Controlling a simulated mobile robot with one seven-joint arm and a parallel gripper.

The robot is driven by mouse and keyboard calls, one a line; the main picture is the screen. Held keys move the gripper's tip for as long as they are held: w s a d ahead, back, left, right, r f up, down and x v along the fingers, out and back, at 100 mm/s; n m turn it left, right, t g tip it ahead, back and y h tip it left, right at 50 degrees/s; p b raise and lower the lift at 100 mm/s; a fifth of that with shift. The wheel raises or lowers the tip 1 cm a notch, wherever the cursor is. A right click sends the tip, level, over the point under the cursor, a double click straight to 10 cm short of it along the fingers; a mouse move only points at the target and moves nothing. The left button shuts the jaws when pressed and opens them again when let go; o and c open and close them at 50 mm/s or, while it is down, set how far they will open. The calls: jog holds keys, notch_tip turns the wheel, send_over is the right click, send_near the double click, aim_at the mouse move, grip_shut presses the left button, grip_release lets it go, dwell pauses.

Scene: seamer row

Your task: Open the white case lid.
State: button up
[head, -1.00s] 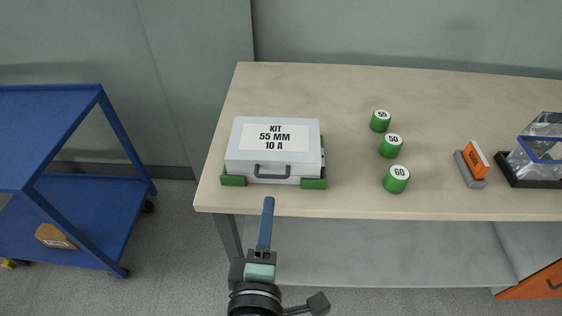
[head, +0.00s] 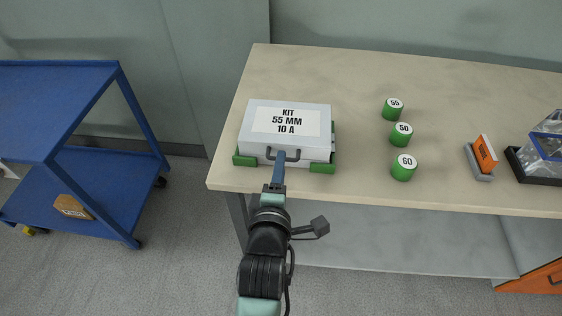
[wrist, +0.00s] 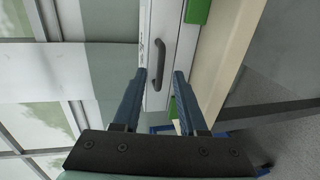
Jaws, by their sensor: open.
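The white case (head: 262,145) sits shut on the table near its left front corner, held between green corner blocks (head: 322,162). Its lid (head: 310,110) carries a label reading KIT 55 MM 10 A. A dark handle (head: 292,158) is on the case's front face; the handle also shows in the wrist view (wrist: 157,64). My gripper (head: 279,158) is at the front of the case, close to the handle. In the wrist view my gripper (wrist: 158,78) has its two blue fingers apart, one on each side of the handle's lower end. Nothing is held between them.
Three green cylinders marked 55 (head: 393,109), 50 (head: 401,134) and 60 (head: 403,167) stand right of the case. A blue cart (head: 75,150) stands left. The table behind the case is clear.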

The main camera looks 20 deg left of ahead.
jog(key=shift+x, duration=1.05)
grip_shut()
dwell(0.7)
